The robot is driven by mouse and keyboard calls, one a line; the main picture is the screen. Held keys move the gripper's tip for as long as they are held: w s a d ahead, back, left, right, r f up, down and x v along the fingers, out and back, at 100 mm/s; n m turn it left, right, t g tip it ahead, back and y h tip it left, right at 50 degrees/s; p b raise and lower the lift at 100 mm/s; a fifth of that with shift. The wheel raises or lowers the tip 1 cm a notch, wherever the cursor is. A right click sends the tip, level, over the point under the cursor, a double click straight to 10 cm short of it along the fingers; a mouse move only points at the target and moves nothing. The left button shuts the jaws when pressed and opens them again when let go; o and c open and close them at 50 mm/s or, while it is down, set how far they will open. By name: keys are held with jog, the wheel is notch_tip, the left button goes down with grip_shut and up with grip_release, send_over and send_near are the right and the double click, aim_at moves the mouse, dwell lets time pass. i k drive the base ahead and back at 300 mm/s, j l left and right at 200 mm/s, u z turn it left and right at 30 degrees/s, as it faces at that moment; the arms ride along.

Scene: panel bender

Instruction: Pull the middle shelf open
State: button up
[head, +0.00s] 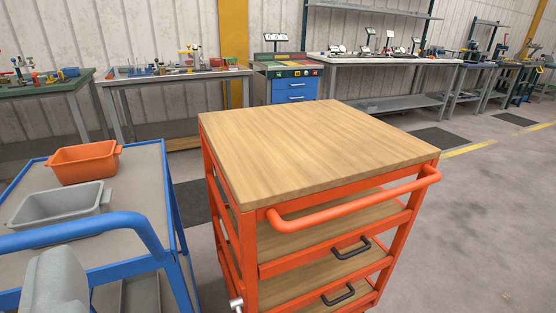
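An orange trolley (399,245) with a light wooden top (310,148) stands in the centre of the head view. Below the top, an upper wooden shelf (322,228) and a lower wooden shelf (290,287) show between the orange rails. A black handle (350,248) is at the front below the upper rail. A second black handle (338,294) is lower, near the bottom edge of the picture. The shelves appear to sit inside the frame. The trolley's lower part is cut off, so which shelf is the middle one cannot be told for sure.
An orange push bar (355,200) juts out from the trolley's front. A blue cart (172,215) with an orange bin (84,163) and a grey bin (58,206) stands close on the left. Workbenches line the back wall. Grey floor (480,235) is clear on the right.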

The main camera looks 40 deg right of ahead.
aim_at(290, 291)
jog(key=k+l+z, duration=0.2)
jog(key=z, duration=0.25)
jog(key=k+l+z, duration=0.2)
jog(key=z, duration=0.25)
